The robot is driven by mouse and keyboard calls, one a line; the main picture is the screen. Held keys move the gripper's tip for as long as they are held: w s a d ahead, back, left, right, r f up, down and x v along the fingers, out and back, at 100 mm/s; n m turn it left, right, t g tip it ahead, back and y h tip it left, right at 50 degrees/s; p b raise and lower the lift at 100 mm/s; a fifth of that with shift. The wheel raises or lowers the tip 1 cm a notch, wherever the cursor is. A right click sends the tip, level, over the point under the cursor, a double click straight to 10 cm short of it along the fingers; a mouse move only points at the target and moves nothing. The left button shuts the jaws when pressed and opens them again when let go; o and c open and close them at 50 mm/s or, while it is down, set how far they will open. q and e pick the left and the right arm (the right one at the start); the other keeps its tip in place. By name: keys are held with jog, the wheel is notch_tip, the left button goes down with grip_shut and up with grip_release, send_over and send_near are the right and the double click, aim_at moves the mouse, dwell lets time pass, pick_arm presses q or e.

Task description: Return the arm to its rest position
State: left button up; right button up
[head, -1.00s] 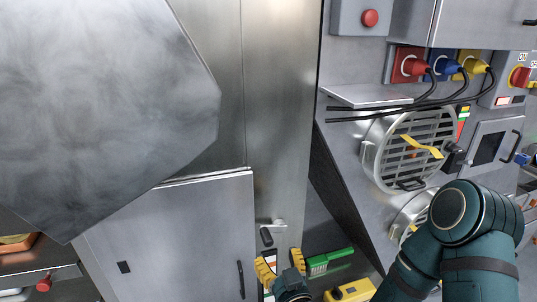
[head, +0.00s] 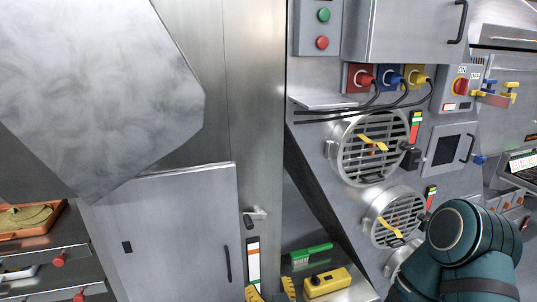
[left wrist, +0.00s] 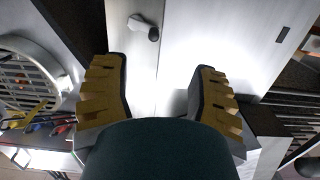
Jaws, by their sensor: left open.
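My left gripper (head: 271,291) shows at the bottom edge of the head view, with only its two yellow fingertips in sight. In the left wrist view the same gripper (left wrist: 160,75) has its two yellow ridged fingers wide apart with nothing between them. A grey cabinet door and a small latch lie beyond the fingers. A teal arm link of mine (head: 462,240) fills the lower right of the head view. My right gripper is not in view.
Two round fan grilles, the upper one (head: 372,150) and the lower one (head: 394,216), carry yellow ribbons. A grey cabinet door (head: 175,235) stands left; an orange tray (head: 28,220) is farther left.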

pick_arm(q)
jog(key=s+a+f+m+g+h, duration=0.1)
jog(key=a+f+g, duration=0.3)
jog(key=f, duration=0.4)
jog(key=s+a+f+g+h, duration=0.1)
jog(key=a+f+g, duration=0.25)
jog(key=f, duration=0.45)
jog(key=s+a+f+g+h, duration=0.2)
jog(key=s+f+g+h, duration=0.4)
jog(key=s, duration=0.5)
jog(key=shift+a+f, duration=0.3)
jog(key=shift+f, duration=0.1)
jog(key=shift+s+r+m+g+h, duration=0.35)
jog(key=shift+s+g+h, duration=0.1)
jog(key=shift+s+h, duration=0.2)
jog(key=shift+c, duration=0.2)
jog(key=shift+a+f, duration=0.1)
